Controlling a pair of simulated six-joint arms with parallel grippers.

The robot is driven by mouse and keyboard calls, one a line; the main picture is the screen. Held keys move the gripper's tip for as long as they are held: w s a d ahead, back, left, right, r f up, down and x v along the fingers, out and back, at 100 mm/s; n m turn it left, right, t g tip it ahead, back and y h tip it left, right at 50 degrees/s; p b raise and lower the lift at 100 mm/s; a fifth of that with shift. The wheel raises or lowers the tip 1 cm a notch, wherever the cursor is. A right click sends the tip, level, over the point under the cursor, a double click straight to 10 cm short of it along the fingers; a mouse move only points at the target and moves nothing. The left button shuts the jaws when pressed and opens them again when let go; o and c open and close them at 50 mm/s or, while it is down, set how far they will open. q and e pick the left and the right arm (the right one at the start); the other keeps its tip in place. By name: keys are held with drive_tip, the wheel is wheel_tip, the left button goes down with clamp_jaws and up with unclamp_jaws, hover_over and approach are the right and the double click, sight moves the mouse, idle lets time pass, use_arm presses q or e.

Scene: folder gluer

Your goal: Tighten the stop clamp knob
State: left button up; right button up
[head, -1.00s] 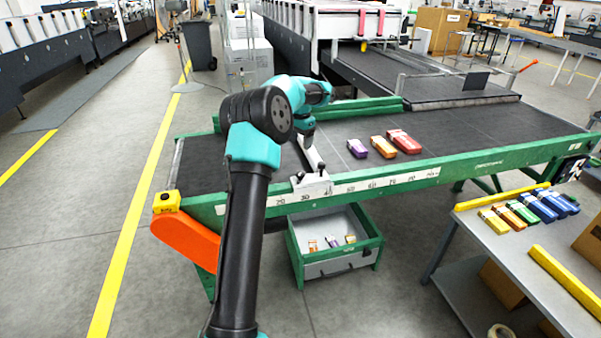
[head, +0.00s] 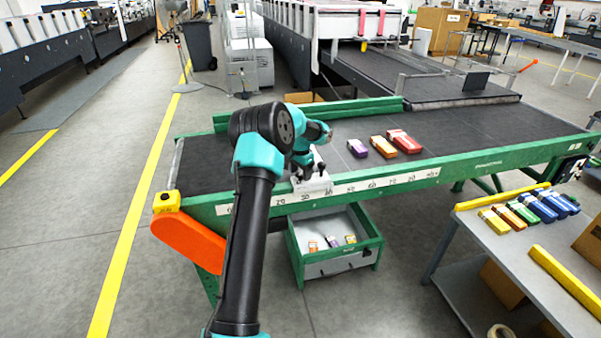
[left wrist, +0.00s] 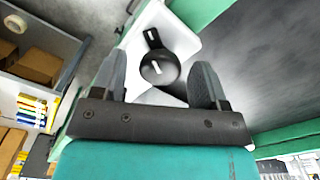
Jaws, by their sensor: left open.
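The white stop clamp (head: 314,187) sits on the conveyor's green front rail, over the number scale. Small black knobs or handles stand on it, one of them (head: 322,168) at its right; my gripper partly hides the other. In the left wrist view the black round clamp knob (left wrist: 159,68), with a lever arm and white marks, sits on the white clamp body (left wrist: 185,38). My left gripper (head: 302,168) is just above the clamp. It is open, and its two fingers (left wrist: 160,80) appear on either side of the knob, with gaps. My right gripper is not in view.
Purple, orange and red cartons (head: 404,142) lie on the dark belt (head: 470,128) right of the clamp. A green-edged bin (head: 340,266) stands below. A side table (head: 520,255) with several cartons is at right. The belt left of the clamp is clear.

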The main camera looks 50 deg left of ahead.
use_arm(q)
drive_tip(key=shift+c, duration=0.3)
drive_tip(key=c, duration=0.9)
drive_tip(key=shift+o, duration=0.2)
